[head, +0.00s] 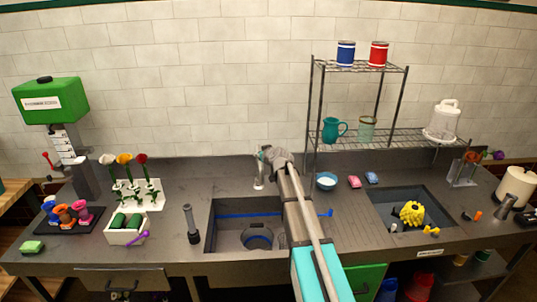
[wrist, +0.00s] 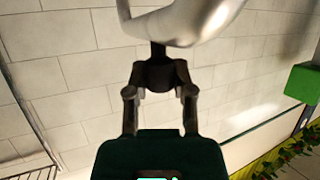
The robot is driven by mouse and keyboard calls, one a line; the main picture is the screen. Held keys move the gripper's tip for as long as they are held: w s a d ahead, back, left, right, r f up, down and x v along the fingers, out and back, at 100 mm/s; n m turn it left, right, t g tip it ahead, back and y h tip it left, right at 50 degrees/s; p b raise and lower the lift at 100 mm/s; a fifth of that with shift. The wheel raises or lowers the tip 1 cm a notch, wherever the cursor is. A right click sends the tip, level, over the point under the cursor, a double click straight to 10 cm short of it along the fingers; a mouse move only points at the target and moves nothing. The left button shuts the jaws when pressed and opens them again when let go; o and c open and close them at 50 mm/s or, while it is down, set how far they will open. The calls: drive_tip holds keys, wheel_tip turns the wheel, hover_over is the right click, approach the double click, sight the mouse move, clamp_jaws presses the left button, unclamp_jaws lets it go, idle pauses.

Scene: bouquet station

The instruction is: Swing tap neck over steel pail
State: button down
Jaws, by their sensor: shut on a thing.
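The silver tap (head: 259,182) stands behind the left sink in the head view. My gripper (head: 270,154) is at its top and hides much of the neck. In the wrist view my gripper (wrist: 160,72) is shut on a dark part at the end of the curved silver tap neck (wrist: 190,22). A round grey vessel, seemingly the steel pail (head: 257,238), sits low in the left sink (head: 212,232). My arm covers the sink's right part. I cannot tell whether the neck's end is above the pail.
A blue bar (head: 248,214) spans the sink. A dark upright cylinder (head: 192,225) stands left of it. The right sink (head: 385,200) holds yellow things. Counter between flower holder and tap is clear.

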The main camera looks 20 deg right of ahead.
drive_tip(key=shift+a, duration=0.35)
drive_tip(key=shift+c, duration=2.3)
unclamp_jaws()
drive_tip(key=shift+a, duration=0.15)
